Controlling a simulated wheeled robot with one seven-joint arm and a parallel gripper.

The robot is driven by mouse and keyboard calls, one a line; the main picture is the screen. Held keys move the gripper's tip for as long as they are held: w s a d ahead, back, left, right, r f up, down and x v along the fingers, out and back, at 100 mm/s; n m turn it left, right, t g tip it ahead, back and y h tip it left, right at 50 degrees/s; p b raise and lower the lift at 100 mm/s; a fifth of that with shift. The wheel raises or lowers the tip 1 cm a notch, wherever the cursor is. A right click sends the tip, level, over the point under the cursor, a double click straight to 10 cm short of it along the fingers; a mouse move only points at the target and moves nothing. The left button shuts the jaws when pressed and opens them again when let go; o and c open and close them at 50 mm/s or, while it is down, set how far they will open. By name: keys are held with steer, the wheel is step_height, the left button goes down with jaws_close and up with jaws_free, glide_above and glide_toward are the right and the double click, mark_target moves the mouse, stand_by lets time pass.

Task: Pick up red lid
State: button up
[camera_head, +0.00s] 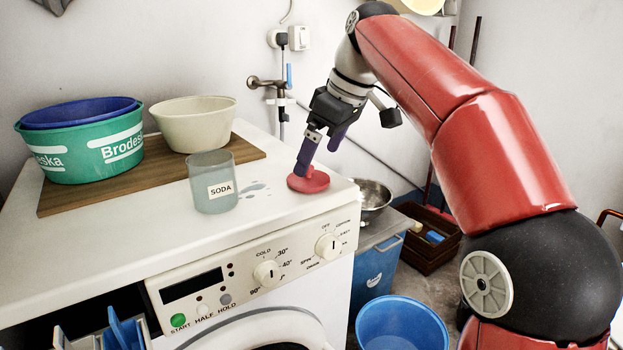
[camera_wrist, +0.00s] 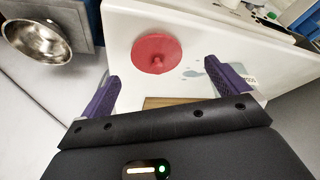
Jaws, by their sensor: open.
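The red lid (camera_head: 308,180) lies flat on the white top of the washing machine, near its right front corner. It is a round disc with a small knob in the middle. In the wrist view the whole lid (camera_wrist: 156,53) shows beyond the fingertips, between their lines. My gripper (camera_head: 322,150) is open, with purple fingers pointing down just above the lid. In the head view one finger overlaps the lid's far left part. In the wrist view the space between the fingers (camera_wrist: 160,78) is empty.
A grey SODA cup (camera_head: 213,184) stands left of the lid, with small wet spots between them. A wooden board (camera_head: 165,168) bears a green tub (camera_head: 85,150) and a cream bowl (camera_head: 195,124). A metal bowl (camera_head: 372,196) stands beyond the machine's right edge. A tap (camera_head: 268,83) is on the wall.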

mark_target(312, 167)
steer(key=x, duration=0.5)
steer(key=shift+w+b, duration=0.35)
steer(key=shift+b, duration=0.05)
steer(key=shift+c, duration=0.5)
steer(key=c, duration=1)
